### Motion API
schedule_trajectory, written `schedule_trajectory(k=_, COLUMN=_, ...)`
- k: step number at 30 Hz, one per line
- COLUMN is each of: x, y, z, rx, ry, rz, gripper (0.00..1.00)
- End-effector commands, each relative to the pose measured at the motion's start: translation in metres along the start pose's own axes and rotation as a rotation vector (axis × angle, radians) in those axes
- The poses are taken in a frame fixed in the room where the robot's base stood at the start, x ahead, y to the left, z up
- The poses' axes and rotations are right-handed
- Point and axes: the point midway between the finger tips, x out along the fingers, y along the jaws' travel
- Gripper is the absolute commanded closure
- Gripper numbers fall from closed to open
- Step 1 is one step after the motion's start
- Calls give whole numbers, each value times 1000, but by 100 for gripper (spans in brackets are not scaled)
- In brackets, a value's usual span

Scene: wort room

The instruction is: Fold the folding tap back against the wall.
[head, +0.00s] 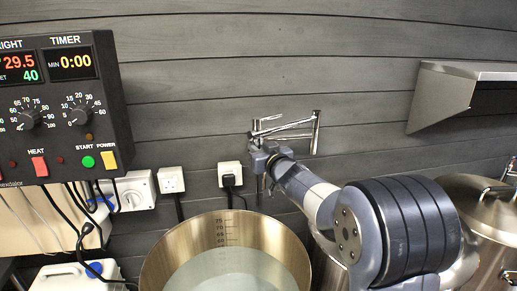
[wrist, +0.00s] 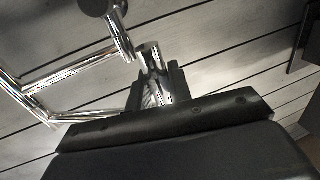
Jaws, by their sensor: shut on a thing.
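The folding tap (head: 316,133) is chrome and stands out from the grey plank wall, above and behind the open kettle. Its jointed bars run left from an upright post. My gripper (head: 259,157) is at the left end of these bars. In the wrist view, my gripper (wrist: 154,92) is shut on an upright chrome part of the folding tap (wrist: 85,66). The bars lead off to the left there, with a bend at the lower left. The jaws and my wrist hide part of the gripped piece.
An open steel kettle (head: 159,262) with pale liquid stands below. A black control box (head: 60,140) hangs at the left, above sockets (head: 171,180) and cables. A steel shelf (head: 440,95) juts out at the right, above a lidded pot (head: 495,212).

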Motion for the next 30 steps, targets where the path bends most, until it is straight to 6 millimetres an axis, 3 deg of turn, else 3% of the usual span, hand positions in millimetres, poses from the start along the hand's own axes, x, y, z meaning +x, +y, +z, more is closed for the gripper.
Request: schedule_trajectory(k=30, x=51, y=2, z=2, rx=-11, ry=12, rz=208, gripper=100)
